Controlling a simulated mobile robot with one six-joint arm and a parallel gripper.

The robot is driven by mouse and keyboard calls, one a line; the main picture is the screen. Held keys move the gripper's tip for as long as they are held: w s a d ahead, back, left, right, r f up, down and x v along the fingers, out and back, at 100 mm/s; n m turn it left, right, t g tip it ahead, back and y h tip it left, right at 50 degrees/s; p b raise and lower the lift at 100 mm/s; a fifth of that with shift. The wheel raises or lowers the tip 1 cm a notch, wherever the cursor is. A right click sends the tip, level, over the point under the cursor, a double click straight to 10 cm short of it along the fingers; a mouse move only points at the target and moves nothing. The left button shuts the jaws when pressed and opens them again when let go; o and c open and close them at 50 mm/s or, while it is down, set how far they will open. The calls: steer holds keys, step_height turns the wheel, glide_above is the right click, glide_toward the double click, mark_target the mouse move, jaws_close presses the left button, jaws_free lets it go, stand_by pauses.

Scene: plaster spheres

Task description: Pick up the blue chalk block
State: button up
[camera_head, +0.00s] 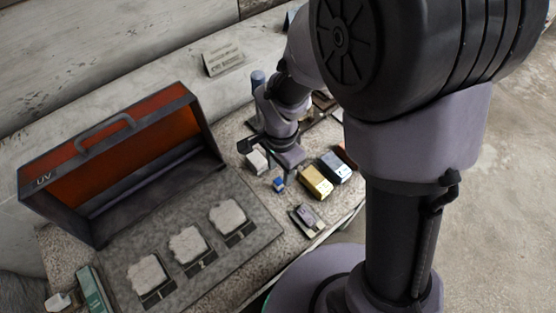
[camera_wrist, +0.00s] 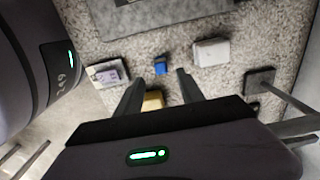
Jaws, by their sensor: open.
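The blue chalk block (camera_head: 279,184) is a small blue cube on the speckled table, between a white block and a yellow box. It also shows in the wrist view (camera_wrist: 160,66), just beyond my fingertips and roughly centred between them. My gripper (camera_wrist: 159,82) is open with nothing between its fingers. The fingers are apart from the blue block; their height above the table is hard to tell. In the head view my wrist stands just above and behind the block, and the fingertips are not clear there.
A white block (camera_wrist: 211,52) lies right of the blue one in the wrist view. A yellow box (camera_head: 316,181), a dark blue box (camera_head: 335,167) and a small grey-purple item (camera_head: 307,218) are close by. A red UV case (camera_head: 120,160) and a grey mat (camera_head: 262,222) with pale slabs occupy the left.

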mark_target(279, 181)
steer(key=f+b, duration=0.1)
steer(key=f, duration=0.1)
steer(key=f+b, duration=0.1)
steer(key=f, duration=0.2)
steer(key=f+b, duration=0.1)
steer(key=f, duration=0.2)
steer(key=shift+a+f, duration=0.25)
steer(key=shift+r, duration=0.15)
steer(key=shift+c, duration=0.8)
jaws_close()
